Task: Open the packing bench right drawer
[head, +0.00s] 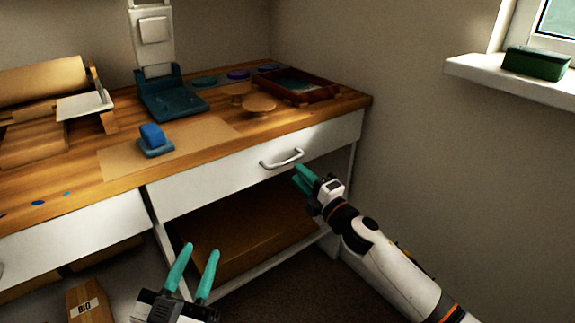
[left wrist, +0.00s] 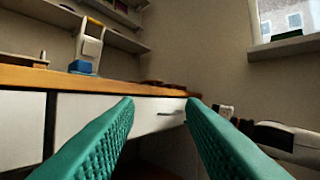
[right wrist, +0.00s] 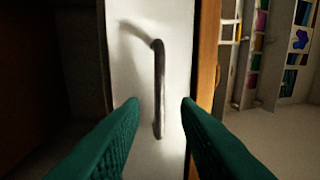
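The packing bench right drawer (head: 215,182) has a white front that sits closed under the wooden top. Its bar handle (head: 284,160) is on the right half of the front. My right gripper (head: 302,175) is open just in front of and below the handle. In the right wrist view the handle (right wrist: 159,85) stands ahead, between the two spread green fingers, and they do not appear to touch it. My left gripper (head: 196,256) is open and empty, low in front of the bench. The drawer front (left wrist: 85,118) also shows ahead of it in the left wrist view.
A left drawer front (head: 75,232) is beside it. Below the right drawer is an open shelf with a brown box (head: 245,240). A blue tape dispenser (head: 153,138), a teal stand and a red tray (head: 290,87) are on the bench top. A wall is close on the right.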

